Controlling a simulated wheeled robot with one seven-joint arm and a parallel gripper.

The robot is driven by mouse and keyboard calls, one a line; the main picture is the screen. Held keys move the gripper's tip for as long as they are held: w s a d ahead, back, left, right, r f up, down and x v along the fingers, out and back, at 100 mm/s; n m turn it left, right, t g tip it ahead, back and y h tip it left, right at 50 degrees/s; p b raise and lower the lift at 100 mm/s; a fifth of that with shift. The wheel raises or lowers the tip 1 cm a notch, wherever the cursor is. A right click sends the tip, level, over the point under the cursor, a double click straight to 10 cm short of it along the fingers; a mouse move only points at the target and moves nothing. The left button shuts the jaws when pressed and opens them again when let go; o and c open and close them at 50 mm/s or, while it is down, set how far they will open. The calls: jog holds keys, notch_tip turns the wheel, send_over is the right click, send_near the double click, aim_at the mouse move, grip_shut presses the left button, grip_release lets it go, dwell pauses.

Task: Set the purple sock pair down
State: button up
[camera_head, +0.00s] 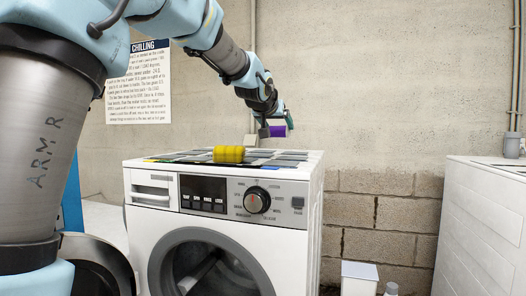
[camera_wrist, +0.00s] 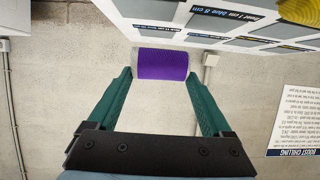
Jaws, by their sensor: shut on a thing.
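My gripper (camera_head: 276,130) is shut on the purple sock pair (camera_head: 278,131) and holds it above the back right of the washing machine (camera_head: 180,163). In the wrist view the purple sock pair (camera_wrist: 162,64), a roll with a grey end, sits between the two green fingers of my gripper (camera_wrist: 160,72). The sock pair looks apart from the machine top. A board with grey squares and printed labels (camera_wrist: 216,22) lies on the machine and shows at the top of the wrist view.
A yellow roll (camera_head: 229,154) lies on the board near the front edge of the machine top. A wall poster (camera_head: 138,90) hangs behind my arm.

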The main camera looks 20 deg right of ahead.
notch_tip(320, 180, down, 7)
jog(key=shift+d+r, duration=0.1)
jog(key=shift+r, duration=0.05)
jog(key=shift+f, duration=0.25)
jog(key=shift+f, duration=0.15)
jog(key=o, duration=1.1)
jog(key=shift+o, duration=0.2)
